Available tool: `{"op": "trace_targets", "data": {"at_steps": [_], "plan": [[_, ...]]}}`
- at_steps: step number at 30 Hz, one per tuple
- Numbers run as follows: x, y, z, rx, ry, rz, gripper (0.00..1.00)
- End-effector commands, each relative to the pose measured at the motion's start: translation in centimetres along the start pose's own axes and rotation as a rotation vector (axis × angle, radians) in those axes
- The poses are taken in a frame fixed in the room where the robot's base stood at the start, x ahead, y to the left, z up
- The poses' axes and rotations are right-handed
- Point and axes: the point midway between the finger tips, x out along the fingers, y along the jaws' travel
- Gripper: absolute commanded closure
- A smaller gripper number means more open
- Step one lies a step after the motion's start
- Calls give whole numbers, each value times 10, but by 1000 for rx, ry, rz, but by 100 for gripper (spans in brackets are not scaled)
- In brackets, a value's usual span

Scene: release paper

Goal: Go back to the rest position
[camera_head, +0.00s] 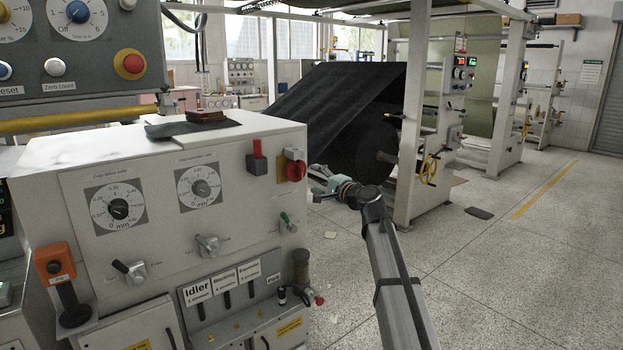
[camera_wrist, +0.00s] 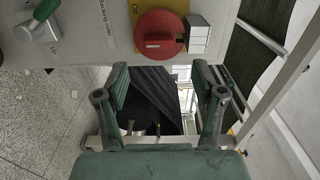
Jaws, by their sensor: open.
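My gripper (camera_head: 326,180) is at the end of my arm, just right of the grey control cabinet (camera_head: 150,250) and below its red rotary switch (camera_head: 295,170). In the wrist view my gripper (camera_wrist: 165,95) shows two green fingers set wide apart, with nothing between them. The red rotary switch (camera_wrist: 160,34) on its yellow plate lies beyond the fingertips, and the gripper looks apart from it. A green-tipped lever (camera_wrist: 38,28) is at the upper left of the wrist view; the same lever (camera_head: 288,222) shows in the head view below the red switch.
A large black roll (camera_head: 345,110) on a white-framed machine stands behind my arm. A white post (camera_head: 410,120) rises close to the right of my gripper. The cabinet has several dials and levers. The speckled floor (camera_head: 500,270) at the right is mostly clear.

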Motion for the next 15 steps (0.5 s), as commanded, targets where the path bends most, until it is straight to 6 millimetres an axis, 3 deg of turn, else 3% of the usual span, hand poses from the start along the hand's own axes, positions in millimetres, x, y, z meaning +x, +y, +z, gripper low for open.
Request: {"op": "trace_targets", "data": {"at_steps": [12,15], "plan": [[-3,0,1,-13,-4,2,31],[-5,11,8,-96,-34,48,31]]}}
